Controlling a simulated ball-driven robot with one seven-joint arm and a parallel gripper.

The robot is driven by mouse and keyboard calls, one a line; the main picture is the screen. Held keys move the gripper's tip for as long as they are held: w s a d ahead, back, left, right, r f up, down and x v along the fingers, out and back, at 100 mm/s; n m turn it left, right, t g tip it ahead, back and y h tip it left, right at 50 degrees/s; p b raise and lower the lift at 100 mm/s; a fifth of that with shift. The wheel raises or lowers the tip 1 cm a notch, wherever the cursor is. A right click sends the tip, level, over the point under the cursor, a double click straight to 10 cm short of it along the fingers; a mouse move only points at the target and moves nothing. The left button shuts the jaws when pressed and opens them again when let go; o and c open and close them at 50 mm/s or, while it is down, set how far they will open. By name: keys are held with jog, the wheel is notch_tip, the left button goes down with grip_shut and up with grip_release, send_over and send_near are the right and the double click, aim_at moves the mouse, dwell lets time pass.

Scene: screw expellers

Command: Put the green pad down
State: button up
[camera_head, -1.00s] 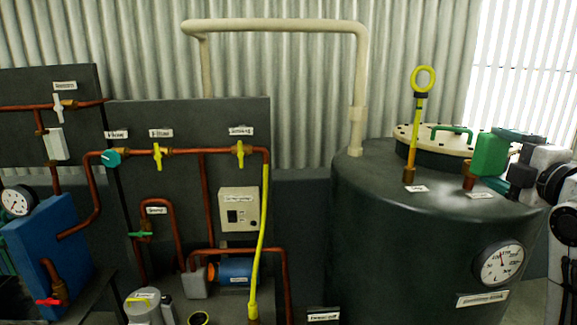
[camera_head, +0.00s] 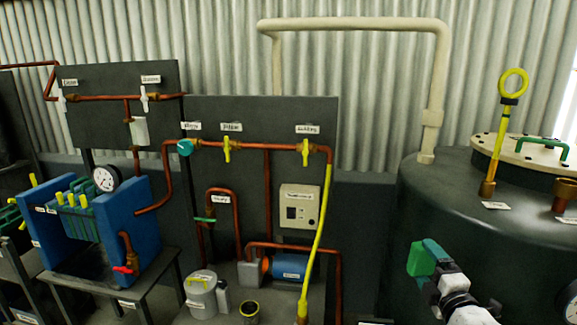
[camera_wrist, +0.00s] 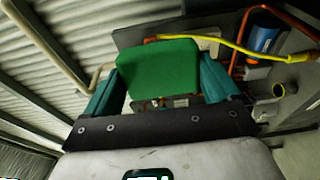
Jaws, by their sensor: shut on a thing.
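The green pad (camera_wrist: 163,68) is between the two teal fingers of my gripper (camera_wrist: 160,85) in the wrist view, touched on both sides. In the head view my gripper (camera_head: 434,250) is at lower right, in front of the dark tank, with the green pad (camera_head: 420,260) at its tip. The pad is held in the air, apart from any surface that I can see.
The dark tank (camera_head: 420,200) with a pale lid (camera_head: 525,152) and a yellow ring-topped rod (camera_head: 503,120) stands at right. A panel with copper pipes and a yellow hose (camera_head: 319,240) is in the middle. A blue filter press (camera_head: 120,225) stands on a table at left.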

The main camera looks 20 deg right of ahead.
jog(key=a+f+n+y, duration=0.2)
jog(key=a+f+y, duration=0.1)
jog(key=a+f, duration=1.35)
jog(key=s+a+f+n+y, duration=0.1)
jog(key=s+a+f, duration=0.3)
jog(key=a, duration=0.3)
jog(key=s+a+f+n+t+y, duration=0.1)
jog(key=s+a+f+y, duration=0.1)
jog(key=s+a+f, duration=0.2)
jog(key=a+f, duration=0.1)
jog(key=a, duration=0.2)
jog(key=shift+s+f, duration=0.2)
jog(key=shift+f, duration=0.15)
jog(key=shift+a, duration=0.15)
